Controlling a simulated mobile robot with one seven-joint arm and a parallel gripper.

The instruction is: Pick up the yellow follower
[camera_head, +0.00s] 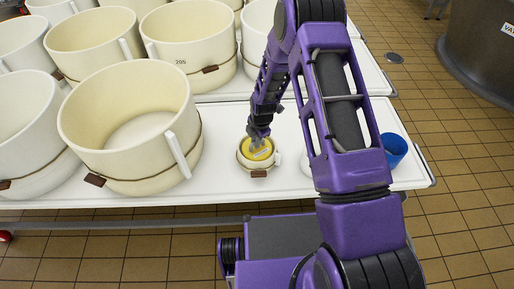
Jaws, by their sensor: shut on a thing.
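The yellow follower (257,153) is a small round yellow disc. It sits inside a small cream mould (246,165) near the front edge of the white table. My gripper (258,142) points down into this mould and is shut on the follower, seen only small from above. I cannot tell whether the follower is lifted off the mould's inside. The fingertips are partly hidden by my own wrist.
Large cream moulds (130,125) with brown bands crowd the left and back of the white table (222,183). A blue cup (393,149) stands at the right, partly behind my arm. A dark vat (485,50) stands on the tiled floor at far right.

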